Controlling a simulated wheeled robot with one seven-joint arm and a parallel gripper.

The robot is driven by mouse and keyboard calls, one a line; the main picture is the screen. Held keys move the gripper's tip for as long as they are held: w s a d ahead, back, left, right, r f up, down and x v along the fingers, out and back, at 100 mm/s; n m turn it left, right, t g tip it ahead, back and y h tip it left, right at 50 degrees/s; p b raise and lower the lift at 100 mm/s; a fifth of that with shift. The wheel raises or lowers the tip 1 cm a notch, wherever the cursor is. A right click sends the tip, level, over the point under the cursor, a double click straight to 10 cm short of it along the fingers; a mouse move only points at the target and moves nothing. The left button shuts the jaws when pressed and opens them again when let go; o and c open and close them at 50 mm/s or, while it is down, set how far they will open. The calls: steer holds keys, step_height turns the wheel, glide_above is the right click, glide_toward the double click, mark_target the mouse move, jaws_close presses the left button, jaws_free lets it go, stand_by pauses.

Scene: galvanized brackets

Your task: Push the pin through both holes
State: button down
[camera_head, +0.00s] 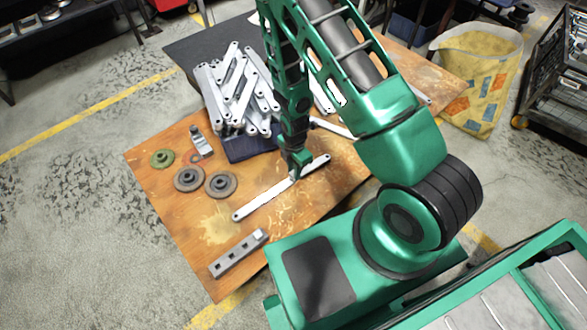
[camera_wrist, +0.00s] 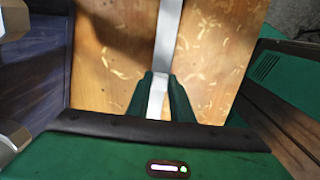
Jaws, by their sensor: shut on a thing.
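A long flat silver bar (camera_head: 262,200) with a hole near each end lies diagonally on the wooden table. My gripper (camera_head: 295,174) reaches down onto it nearer its far right end. In the wrist view, my gripper's two green fingers (camera_wrist: 159,92) are shut on the bar (camera_wrist: 169,35), which runs away between them. Whether the bar is lifted off the table I cannot tell. A grey block with square holes (camera_head: 238,253) lies at the front left table edge. I cannot make out a separate pin in either view.

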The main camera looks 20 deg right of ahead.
steer(key=shift+f, duration=0.3)
stand_by(0.4)
steer(key=c, duration=1.5)
jaws_free()
step_height(320, 180, up, 11)
steer(key=shift+f, duration=0.15)
